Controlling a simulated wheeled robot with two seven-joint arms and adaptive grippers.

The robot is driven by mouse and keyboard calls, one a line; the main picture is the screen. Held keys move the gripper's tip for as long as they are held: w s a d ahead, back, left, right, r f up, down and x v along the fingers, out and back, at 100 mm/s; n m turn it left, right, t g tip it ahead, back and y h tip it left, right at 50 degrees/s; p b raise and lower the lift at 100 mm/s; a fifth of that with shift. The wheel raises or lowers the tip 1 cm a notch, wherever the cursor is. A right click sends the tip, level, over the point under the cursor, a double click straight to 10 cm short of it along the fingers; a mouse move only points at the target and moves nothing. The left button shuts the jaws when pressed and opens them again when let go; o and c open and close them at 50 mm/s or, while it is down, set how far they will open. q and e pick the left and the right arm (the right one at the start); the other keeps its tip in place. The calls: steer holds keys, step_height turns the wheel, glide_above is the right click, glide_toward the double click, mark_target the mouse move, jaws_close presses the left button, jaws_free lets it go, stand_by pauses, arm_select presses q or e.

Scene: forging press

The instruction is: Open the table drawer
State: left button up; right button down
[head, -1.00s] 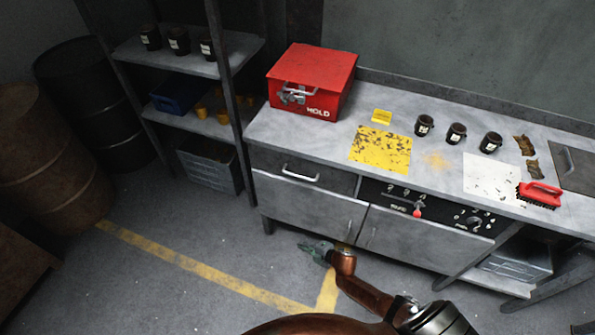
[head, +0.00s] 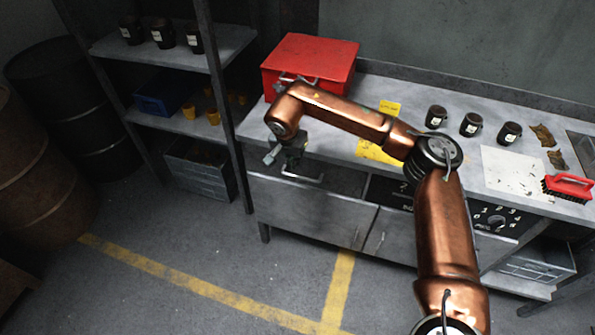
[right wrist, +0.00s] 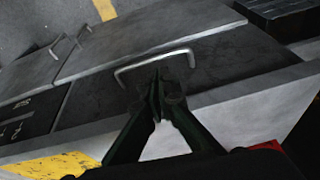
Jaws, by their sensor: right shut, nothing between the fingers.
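The table drawer (head: 346,181) is the dark grey front under the left end of the metal worktop. It looks flush with the cabinet. Its pale bar handle (head: 318,180) is partly hidden by my right gripper (head: 287,163) in the head view. In the right wrist view the handle (right wrist: 133,68) spans the drawer front (right wrist: 225,60), and my right gripper's fingertips (right wrist: 160,82) are close together right beside the bar's middle. The fingers are shut with nothing between them. Whether they touch the bar I cannot tell. My left gripper is not in view.
A red mold box (head: 318,62) stands on the worktop (head: 470,105) above the drawer. A yellow sheet (head: 368,151), several dark jars (head: 470,124) and a red brush (head: 567,186) lie further right. A shelf rack (head: 222,95) stands close on the left. The floor in front is clear.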

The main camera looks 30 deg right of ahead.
steer(key=d+r, duration=0.1)
steer(key=b, duration=0.3)
glide_toward(300, 170)
steer(key=shift+h, duration=0.4)
steer(key=f, duration=0.5)
steer(key=shift+s+d, duration=0.15)
steer(key=shift+s, duration=0.15)
steer(key=shift+w+d+f, duration=0.15)
steer(key=shift+d+f, duration=0.05)
steer(key=shift+f, duration=0.25)
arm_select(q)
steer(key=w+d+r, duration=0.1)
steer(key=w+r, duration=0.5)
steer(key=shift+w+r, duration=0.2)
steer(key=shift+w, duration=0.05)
arm_select(e)
steer(key=shift+a, duration=0.1)
